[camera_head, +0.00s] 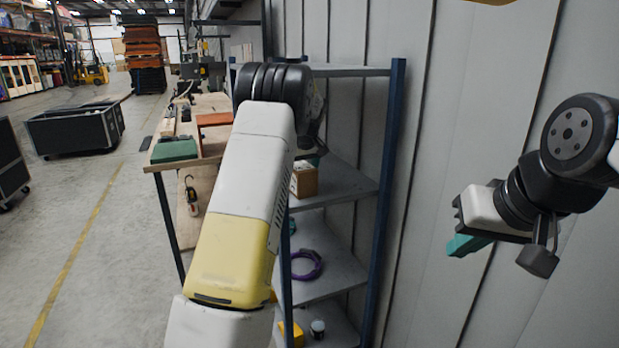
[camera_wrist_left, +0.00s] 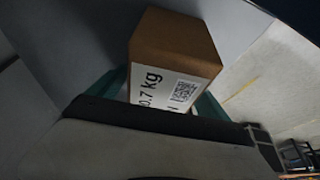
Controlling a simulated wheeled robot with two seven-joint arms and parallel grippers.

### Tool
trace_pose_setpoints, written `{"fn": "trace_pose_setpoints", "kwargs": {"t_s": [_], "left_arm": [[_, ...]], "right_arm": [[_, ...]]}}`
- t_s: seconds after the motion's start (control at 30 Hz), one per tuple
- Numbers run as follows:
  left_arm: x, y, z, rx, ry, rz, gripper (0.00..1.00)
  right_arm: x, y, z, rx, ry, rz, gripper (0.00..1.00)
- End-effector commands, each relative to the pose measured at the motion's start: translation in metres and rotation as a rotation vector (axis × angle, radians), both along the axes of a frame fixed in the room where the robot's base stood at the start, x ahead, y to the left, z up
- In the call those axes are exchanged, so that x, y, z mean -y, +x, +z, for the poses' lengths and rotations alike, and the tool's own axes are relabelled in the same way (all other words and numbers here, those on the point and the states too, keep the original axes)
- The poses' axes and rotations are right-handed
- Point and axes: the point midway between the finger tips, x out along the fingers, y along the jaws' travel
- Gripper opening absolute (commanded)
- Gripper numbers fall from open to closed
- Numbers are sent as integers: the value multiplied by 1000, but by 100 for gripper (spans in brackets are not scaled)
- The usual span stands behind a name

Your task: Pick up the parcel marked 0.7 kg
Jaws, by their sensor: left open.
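A brown cardboard parcel (camera_head: 305,181) sits on a grey shelf of the blue-posted rack. The left wrist view shows the parcel (camera_wrist_left: 175,42) close up, with a white label reading 0.7 kg and a square code. My left gripper (camera_wrist_left: 158,98) is open, with one teal finger on each side of the parcel's near end; I cannot tell whether they touch it. In the head view this gripper is mostly hidden behind my left forearm and wrist, just above the parcel. My right gripper (camera_head: 466,245) hangs near the wall, far from the parcel; its finger gap is not clear.
The rack's blue post (camera_head: 388,190) stands right of the parcel, with another shelf (camera_head: 340,70) above. A purple cable coil (camera_head: 306,265) lies on a lower shelf. A workbench (camera_head: 205,148) stands to the left. The floor further left is open before a black case (camera_head: 75,130).

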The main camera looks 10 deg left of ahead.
Motion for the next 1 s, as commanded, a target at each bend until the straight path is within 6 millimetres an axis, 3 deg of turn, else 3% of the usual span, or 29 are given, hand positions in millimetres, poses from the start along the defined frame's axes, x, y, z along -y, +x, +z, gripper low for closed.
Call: {"fn": "trace_pose_setpoints", "kwargs": {"t_s": [0.13,0.57,1.0], "left_arm": [[0,0,0,0,0,0,85],[0,0,0,0,0,0,1],[0,1,8,5,1,0,0]], "right_arm": [[0,0,0,0,0,0,0],[0,0,0,0,0,0,0],[0,0,0,0,0,0,0]]}}
